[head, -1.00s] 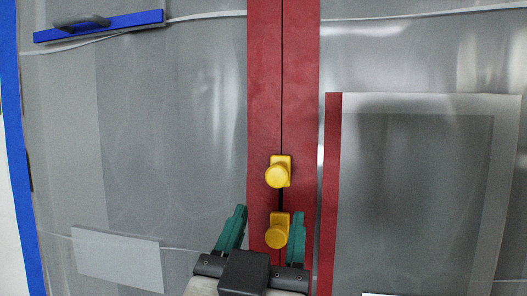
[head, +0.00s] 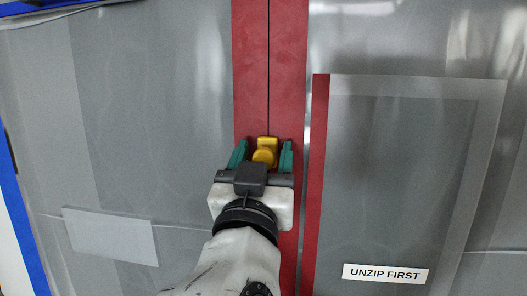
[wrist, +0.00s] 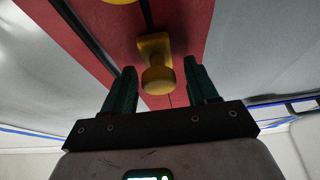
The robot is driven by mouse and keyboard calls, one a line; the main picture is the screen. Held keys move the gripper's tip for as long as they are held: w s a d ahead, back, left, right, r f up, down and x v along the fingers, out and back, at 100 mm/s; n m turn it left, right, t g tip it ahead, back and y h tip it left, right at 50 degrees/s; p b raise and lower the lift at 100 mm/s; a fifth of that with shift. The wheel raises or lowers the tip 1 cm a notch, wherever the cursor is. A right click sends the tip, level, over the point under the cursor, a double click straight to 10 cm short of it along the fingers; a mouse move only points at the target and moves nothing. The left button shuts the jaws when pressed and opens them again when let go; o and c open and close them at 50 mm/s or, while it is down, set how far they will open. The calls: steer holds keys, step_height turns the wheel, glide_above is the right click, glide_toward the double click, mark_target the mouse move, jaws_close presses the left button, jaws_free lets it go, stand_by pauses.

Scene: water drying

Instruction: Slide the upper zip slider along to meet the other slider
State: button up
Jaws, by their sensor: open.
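The upper yellow slider (head: 265,152) sits on the seam of the red zip strip (head: 288,60). My gripper (head: 264,148) is open, with one green finger on each side of this slider. In the wrist view the slider (wrist: 157,68) stands between the open fingers (wrist: 163,86), and I see gaps on both sides. The other yellow slider (wrist: 120,1) is cut off at the top edge of the wrist view. It is hidden behind my gripper and arm in the head view. A dark gap in the seam shows between the two sliders in the wrist view.
A grey panel with a red edge strip (head: 319,150) is right of the zip, with an "UNZIP FIRST" label (head: 385,273) low on it. A pale rectangular patch (head: 110,236) is at lower left. The seam above the slider is clear.

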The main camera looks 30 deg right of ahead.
steer(key=shift+c, duration=0.4)
jaws_close()
